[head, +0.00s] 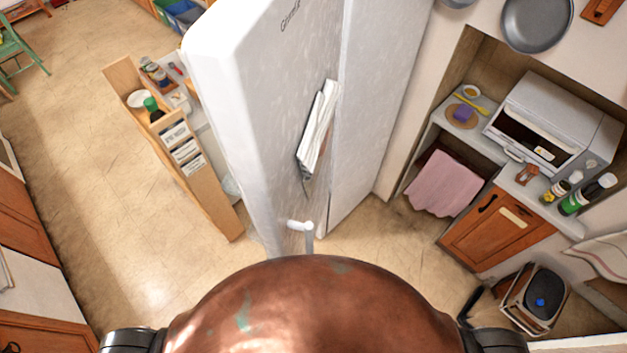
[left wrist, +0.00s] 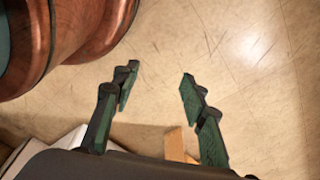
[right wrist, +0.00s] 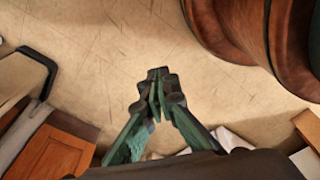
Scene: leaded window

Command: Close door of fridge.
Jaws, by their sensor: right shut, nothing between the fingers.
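The white fridge (head: 372,110) stands tall at the centre of the head view. Its door (head: 265,90), lettered near the top, shows as a big panel left of the fridge's side and looks swung out at an angle; how wide the gap is cannot be told. A pale handle (head: 300,226) sticks out low on it. My left gripper (left wrist: 158,85) is open and empty above the floor in the left wrist view. My right gripper (right wrist: 157,90) is shut and empty above the floor in the right wrist view. Neither gripper shows in the head view.
Papers (head: 318,125) hang on the fridge front. A wooden shelf unit (head: 215,205) stands left of the fridge. To the right are a counter with a toaster oven (head: 540,130), a pink towel (head: 443,182) and a pedal bin (head: 535,298). The floor at left is clear.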

